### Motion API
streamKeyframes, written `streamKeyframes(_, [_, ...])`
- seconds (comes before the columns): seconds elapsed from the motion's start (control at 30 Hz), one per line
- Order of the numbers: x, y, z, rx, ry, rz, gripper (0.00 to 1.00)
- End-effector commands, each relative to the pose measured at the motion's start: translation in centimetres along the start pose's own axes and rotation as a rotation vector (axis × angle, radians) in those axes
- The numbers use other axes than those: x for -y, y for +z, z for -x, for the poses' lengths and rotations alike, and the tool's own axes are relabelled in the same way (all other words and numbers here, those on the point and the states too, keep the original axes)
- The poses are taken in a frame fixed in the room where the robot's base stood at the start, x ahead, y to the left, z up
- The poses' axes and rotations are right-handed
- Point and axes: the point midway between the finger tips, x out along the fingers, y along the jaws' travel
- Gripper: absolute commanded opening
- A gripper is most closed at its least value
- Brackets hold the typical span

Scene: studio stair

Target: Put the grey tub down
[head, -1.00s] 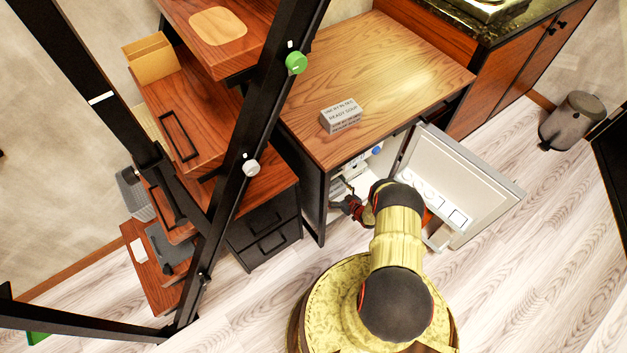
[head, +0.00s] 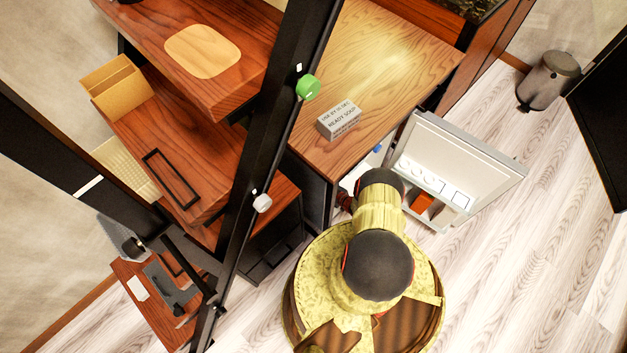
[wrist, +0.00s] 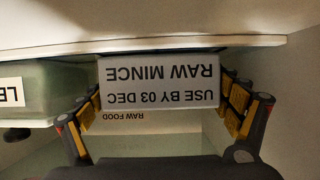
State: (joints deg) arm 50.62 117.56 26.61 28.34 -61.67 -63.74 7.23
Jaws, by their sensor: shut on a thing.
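In the wrist view my gripper (wrist: 161,92) is shut on a grey tub (wrist: 158,82), one finger on each side. Its label, upside down in the picture, reads RAW MINCE, USE BY 03 DEC. The tub is inside a pale fridge compartment, close to a white shelf edge (wrist: 200,45) along the picture's top; I cannot tell whether they touch. In the head view my arm hides the gripper and held tub. Another grey tub (head: 339,118), labelled READY SOUP, stands on the wooden counter.
A greenish tub (wrist: 45,85) with a cut-off label sits left of the held tub. A RAW FOOD label (wrist: 123,116) shows below it. The fridge door (head: 465,160) stands open to the right, with an orange thing (head: 422,203) in it. A bin (head: 548,80) stands further right.

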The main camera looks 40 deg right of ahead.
Motion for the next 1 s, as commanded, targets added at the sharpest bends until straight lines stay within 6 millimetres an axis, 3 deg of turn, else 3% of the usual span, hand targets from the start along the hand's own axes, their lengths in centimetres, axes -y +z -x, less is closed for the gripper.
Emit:
streamKeyframes(0.27, [-0.2, 0.1, 0.3, -0.002, 0.001, 0.002, 0.5])
streamKeyframes(0.3, [-0.2, 0.2, 0.3, -0.001, 0.001, 0.001, 0.91])
streamKeyframes(0.43, [-0.2, 0.2, 0.3, -0.001, 0.001, 0.001, 0.99])
streamKeyframes(0.83, [-0.2, 0.2, 0.5, -0.001, 0.001, 0.001, 1.0])
streamKeyframes(1.0, [-0.4, 0.0, 2.5, 0.0, 0.004, -0.001, 1.0])
